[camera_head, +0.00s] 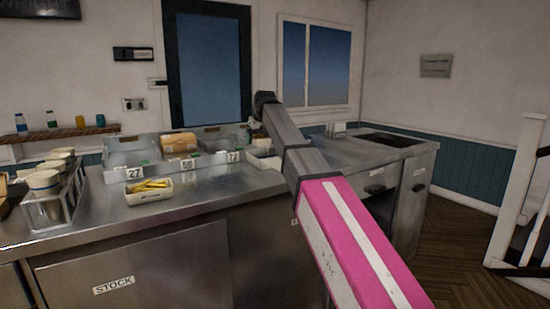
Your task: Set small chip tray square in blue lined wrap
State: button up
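A small pale tray (148,192) holding yellow chips sits on the steel counter, in front of the bin labelled 27. It lies at a slight angle to the counter edge. I cannot make out a blue lined wrap in this view; my arm covers part of the counter. My arm rises from the lower right, pink then grey, and bends at a dark joint above the counter's back. My gripper does not show, so what it holds and how far it is from the tray cannot be seen.
A metal rack of cups (54,196) stands at the counter's left. Clear bins (131,152) line the back, one beside a brown block (179,143). Bare steel lies right of the chip tray. A counter section with a dark inset (391,139) is at the right.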

send_over(273, 161)
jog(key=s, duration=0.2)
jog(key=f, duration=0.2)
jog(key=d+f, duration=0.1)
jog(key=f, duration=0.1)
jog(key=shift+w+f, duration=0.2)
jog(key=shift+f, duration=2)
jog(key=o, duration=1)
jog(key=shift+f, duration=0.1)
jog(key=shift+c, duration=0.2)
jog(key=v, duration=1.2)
